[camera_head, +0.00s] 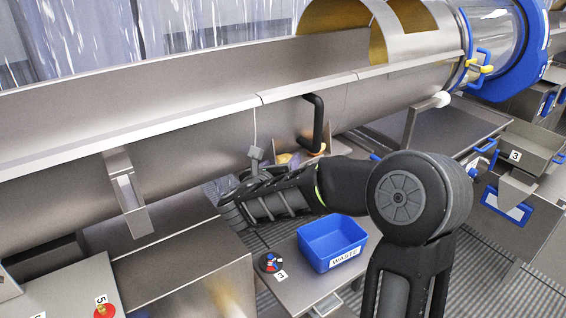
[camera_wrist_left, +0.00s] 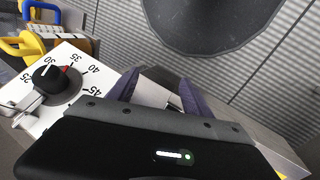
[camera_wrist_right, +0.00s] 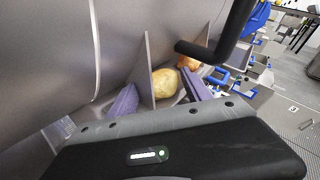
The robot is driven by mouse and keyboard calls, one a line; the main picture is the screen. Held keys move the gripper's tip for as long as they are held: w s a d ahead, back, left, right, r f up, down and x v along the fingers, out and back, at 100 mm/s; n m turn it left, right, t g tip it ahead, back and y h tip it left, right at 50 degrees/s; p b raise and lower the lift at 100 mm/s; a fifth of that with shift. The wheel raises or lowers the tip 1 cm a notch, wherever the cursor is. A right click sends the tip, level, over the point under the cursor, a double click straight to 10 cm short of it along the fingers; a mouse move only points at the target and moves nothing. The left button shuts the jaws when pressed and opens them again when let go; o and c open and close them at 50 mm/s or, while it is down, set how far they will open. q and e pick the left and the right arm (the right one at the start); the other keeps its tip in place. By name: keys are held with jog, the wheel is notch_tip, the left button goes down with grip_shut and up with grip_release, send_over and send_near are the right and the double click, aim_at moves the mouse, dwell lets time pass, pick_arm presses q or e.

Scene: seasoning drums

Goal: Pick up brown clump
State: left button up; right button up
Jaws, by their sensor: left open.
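In the head view my right arm hides part of this spot. My left gripper (camera_wrist_left: 158,90) is open and appears only in its wrist view.
A blue WASTE bin (camera_head: 332,240) stands below my right arm. A dial panel (camera_wrist_left: 55,85) is close beside my left gripper.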

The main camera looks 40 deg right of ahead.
jog(key=shift+s+d+f, duration=0.1)
jog(key=shift+d+f, duration=0.1)
jog(key=shift+f, duration=0.05)
jog(key=c, duration=0.9)
jog(key=shift+r, duration=0.15)
jog(key=shift+c, duration=0.2)
